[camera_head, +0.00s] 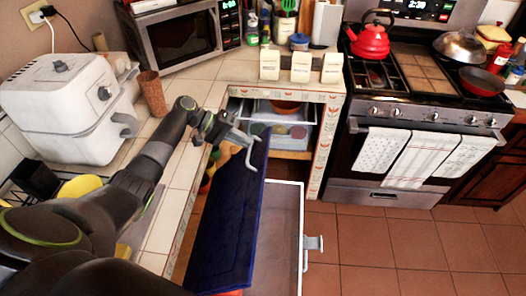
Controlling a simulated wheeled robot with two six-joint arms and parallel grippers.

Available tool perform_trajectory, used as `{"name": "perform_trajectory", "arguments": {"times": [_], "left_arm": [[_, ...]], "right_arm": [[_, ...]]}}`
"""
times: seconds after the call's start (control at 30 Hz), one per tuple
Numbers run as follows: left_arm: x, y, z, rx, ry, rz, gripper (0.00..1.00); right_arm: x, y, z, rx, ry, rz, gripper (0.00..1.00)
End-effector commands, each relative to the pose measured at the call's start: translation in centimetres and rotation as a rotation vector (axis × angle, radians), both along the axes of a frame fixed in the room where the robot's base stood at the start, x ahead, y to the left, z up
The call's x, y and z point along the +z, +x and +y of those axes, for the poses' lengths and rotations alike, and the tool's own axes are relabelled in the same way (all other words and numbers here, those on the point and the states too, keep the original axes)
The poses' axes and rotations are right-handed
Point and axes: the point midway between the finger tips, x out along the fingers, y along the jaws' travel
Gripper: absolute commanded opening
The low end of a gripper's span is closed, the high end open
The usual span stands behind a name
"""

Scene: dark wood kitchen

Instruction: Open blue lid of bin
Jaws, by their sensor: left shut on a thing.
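The blue lid (222,225) is raised and steeply tilted at the left side of the white bin (293,196). To the right of the lid, the bin is open and part of its pale inside shows. A grey latch-like part (313,243) sticks out from the bin's right side. My left gripper (240,140) is at the lid's far upper edge and is shut on the lid. The arm and wrist partly hide the exact contact. The bin's near end is cut off by the picture's bottom edge. My right gripper is not in view.
A tiled counter (172,190) runs close along the left, with a white air fryer (65,105) and a brown cup (152,93). An open shelf (283,130) lies beyond the bin. A stove (420,100) stands at the right. Tiled floor (400,245) is clear right of the bin.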

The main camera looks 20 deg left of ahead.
Motion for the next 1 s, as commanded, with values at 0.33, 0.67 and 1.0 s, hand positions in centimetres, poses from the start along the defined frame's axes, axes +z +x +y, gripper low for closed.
{"name": "perform_trajectory", "arguments": {"times": [0.33, 0.67, 1.0], "left_arm": [[2.2, -2.8, 9.9, 0.007, 0.009, 0.005, 0.00], [2.7, -3.8, 12.8, 0.005, 0.008, 0.006, 0.00], [2.6, -3.8, 12.8, 0.006, 0.009, 0.010, 0.00]], "right_arm": [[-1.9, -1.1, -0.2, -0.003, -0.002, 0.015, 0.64], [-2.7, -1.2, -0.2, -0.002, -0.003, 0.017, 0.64], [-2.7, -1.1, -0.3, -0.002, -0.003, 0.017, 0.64]]}}
